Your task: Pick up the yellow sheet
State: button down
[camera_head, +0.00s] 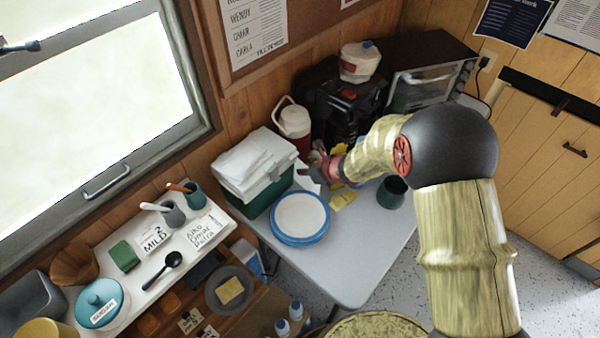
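A small yellow sheet (343,198) lies on the grey-white table (362,250), right of the stacked plates. Another patch of yellow (340,149) shows behind my wrist, partly hidden; I cannot tell whether it is a separate sheet. My gripper (312,176) is low over the table, at the end of my cream-covered arm, left of and a little behind the yellow sheet. It is small in view and partly covered by its own wrist, so whether its fingers are open or shut is unclear.
Blue-rimmed plates (300,217) stand in front of my gripper. A green-and-white cooler (262,172) is to the left. A red-and-white jug (293,120), a black coffee machine (345,105) and a microwave (430,82) stand behind. A dark green cup (392,192) is to the right. The table's front is clear.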

jog(key=shift+r, duration=0.15)
jog(key=shift+s+d+r+p, duration=0.1)
jog(key=shift+r+p, duration=0.15)
jog(key=shift+p, duration=0.05)
notch_tip(320, 180, up, 7)
jog(key=p, duration=0.3)
jog(key=shift+f, duration=0.15)
jog(key=s+d+p, duration=0.1)
jog(key=s+d, duration=1.3)
jog(key=shift+f+p, duration=0.25)
jog(key=shift+p, duration=0.15)
